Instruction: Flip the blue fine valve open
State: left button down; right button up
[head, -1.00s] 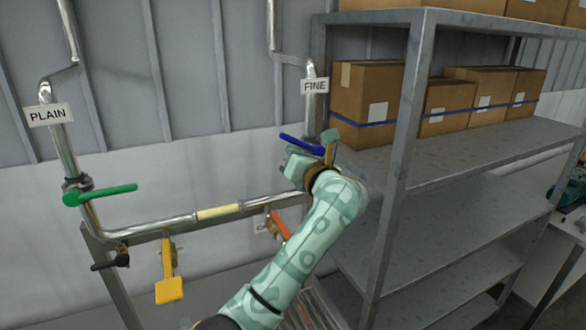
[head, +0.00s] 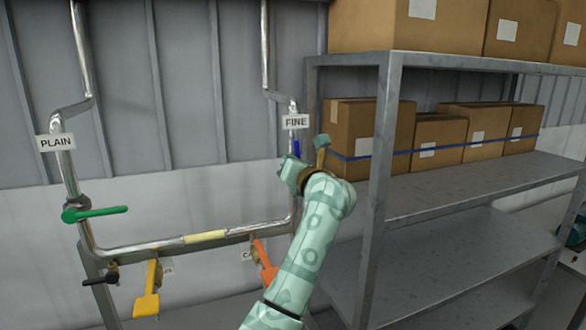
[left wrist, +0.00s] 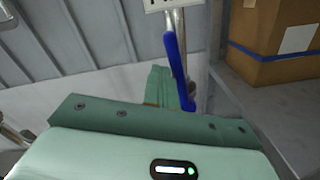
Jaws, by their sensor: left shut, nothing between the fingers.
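The blue fine valve handle (head: 297,149) shows just below the FINE label (head: 295,122) in the head view, pointing up along the steel pipe. In the left wrist view the blue handle (left wrist: 176,58) stands close to upright beside the pipe, its lower end at my fingers. My left gripper (left wrist: 165,90) is shut and empty, right at the lower part of the handle; I cannot tell whether it touches it. In the head view my left gripper (head: 289,172) partly hides the valve body. My right gripper is not in view.
A green handle (head: 95,214) lies level on the PLAIN pipe at left. Yellow (head: 150,290) and orange (head: 264,262) handles hang below the cross pipe. A grey shelf (head: 385,140) with cardboard boxes (head: 365,130) stands close to the right of my arm.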

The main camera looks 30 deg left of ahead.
pick_arm(q)
jog(key=shift+w+d+r, duration=0.15)
jog(key=shift+w+d, duration=0.2)
jog(key=shift+w, duration=0.05)
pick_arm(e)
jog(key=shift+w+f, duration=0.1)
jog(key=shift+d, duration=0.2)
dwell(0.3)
